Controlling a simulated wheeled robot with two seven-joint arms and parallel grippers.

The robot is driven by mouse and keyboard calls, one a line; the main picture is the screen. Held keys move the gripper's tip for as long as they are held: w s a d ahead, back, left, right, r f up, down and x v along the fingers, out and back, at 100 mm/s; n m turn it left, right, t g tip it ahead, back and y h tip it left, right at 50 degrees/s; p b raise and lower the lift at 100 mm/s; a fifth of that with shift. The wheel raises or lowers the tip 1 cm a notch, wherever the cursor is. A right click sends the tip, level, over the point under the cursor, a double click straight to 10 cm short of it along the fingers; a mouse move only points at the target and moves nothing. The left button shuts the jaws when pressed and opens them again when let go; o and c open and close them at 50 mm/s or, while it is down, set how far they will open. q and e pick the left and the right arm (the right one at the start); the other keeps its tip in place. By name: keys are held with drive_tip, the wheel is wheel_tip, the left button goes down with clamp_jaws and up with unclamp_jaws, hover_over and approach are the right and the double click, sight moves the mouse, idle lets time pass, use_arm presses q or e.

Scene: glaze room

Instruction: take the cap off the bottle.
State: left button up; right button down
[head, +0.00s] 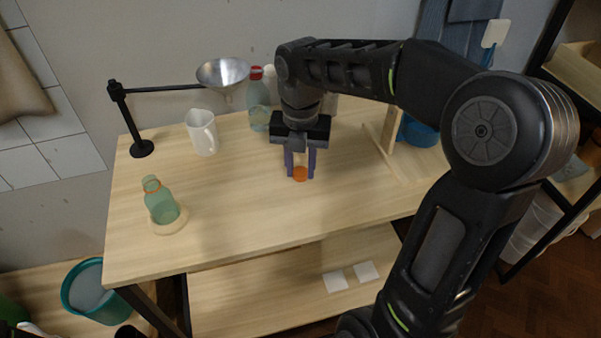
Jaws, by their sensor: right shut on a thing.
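The teal bottle (161,205) stands upright at the left of the table, on a round pale wooden base (170,226). Its neck shows an orange ring and no cap on top. The orange cap (300,174) is at the middle of the table, well to the right of the bottle. My right gripper (300,168) points down with its purple fingers on either side of the cap, shut on it. The cap is low, at or just above the table top; I cannot tell whether it touches. My left gripper is not in view.
A white mug (202,132), a metal funnel (222,73) on a black stand (141,148) and a red-capped bottle (258,104) are at the back. A wooden frame (390,128) and a blue bowl (420,132) are at right. The table front (230,226) is clear.

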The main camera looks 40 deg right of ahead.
wheel_tip(320, 180, down, 3)
drive_tip(key=shift+r, duration=0.2)
drive_tip(key=shift+f, duration=0.2)
drive_tip(key=c, duration=1.1)
unclamp_jaws()
drive_tip(key=shift+r, duration=0.1)
drive_tip(key=shift+r, duration=0.1)
